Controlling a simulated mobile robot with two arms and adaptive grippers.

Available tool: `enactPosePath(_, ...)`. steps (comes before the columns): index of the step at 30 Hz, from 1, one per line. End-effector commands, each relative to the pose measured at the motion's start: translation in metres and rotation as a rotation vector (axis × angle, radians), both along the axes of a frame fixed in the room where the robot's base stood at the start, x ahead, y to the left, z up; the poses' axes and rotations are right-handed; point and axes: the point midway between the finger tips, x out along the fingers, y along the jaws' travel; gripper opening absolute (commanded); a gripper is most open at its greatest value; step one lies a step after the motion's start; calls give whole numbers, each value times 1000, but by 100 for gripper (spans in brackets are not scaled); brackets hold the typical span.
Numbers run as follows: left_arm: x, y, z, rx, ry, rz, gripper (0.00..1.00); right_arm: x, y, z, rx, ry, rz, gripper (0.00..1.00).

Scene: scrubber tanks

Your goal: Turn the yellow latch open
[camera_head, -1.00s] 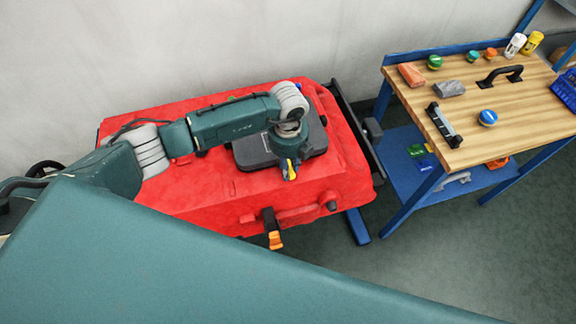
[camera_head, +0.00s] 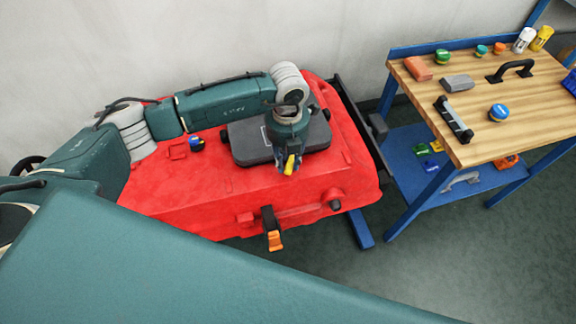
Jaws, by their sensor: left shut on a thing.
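The yellow latch (camera_head: 290,164) shows as a small yellow piece at the front edge of a dark grey lid (camera_head: 252,143) on top of the red scrubber tank (camera_head: 220,205). My left gripper (camera_head: 287,168) points down over the lid's front edge and is shut on the yellow latch. The fingers and wrist hide much of the latch, so its exact angle is hard to tell. My right gripper is not in view.
A black and orange lever (camera_head: 272,230) hangs on the tank's front face. A wooden workbench (camera_head: 535,110) with several tools stands at the right.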

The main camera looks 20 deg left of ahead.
Motion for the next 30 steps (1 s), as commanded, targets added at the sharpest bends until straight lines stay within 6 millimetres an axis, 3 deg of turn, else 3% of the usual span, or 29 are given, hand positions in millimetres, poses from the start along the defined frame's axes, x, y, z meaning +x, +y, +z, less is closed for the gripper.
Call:
enactPosePath(1,2,1,-6,0,-4,-44,0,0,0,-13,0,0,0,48)
enactPosePath(18,6,3,-6,1,-4,-583,0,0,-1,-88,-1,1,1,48)
enactPosePath(30,8,4,-3,0,-3,-885,0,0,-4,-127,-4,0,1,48)
